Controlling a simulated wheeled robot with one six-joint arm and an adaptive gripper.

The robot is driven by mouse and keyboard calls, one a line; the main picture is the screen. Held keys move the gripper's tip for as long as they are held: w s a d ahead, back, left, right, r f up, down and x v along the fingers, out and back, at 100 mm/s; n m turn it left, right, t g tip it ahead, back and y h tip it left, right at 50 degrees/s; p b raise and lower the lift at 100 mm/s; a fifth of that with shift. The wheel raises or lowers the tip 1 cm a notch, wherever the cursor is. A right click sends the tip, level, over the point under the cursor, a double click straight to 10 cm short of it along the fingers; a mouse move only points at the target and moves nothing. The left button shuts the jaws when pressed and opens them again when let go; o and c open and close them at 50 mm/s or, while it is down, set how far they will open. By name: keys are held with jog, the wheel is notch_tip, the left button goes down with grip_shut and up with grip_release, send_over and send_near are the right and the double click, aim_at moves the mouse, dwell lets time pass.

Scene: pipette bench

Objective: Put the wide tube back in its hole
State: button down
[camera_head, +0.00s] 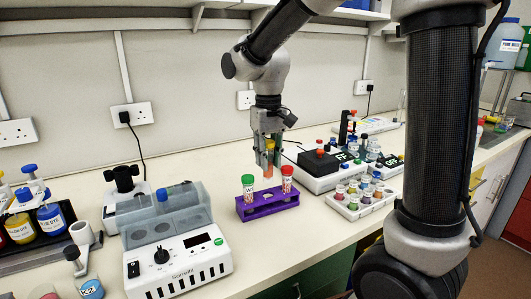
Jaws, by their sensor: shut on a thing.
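My gripper (267,150) points down and is shut on a wide tube (268,172) with an orange lower part and a yellowish top between the fingers. The tube hangs roughly upright above the purple rack (266,208), apart from it as far as I can see. A green-capped tube (248,184) stands at the left of the rack and a red-capped tube (287,178) at its right. A pale spot, perhaps an open hole, shows on the rack's top between them; it is too small to tell clearly.
A white device with a dial (180,262) and a grey-blue bath (165,215) stand left of the rack. A white tray of small vials (360,198) and a black-topped device (320,165) stand to the right. Bare bench lies in front of the rack.

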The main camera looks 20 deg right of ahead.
aim_at(268, 182)
jog(key=shift+f, duration=3.6)
jog(key=shift+f, duration=0.3)
jog(key=shift+f, duration=0.35)
jog(key=shift+f, duration=0.15)
jog(key=c, duration=1.2)
grip_release()
jog(key=shift+o, duration=0.2)
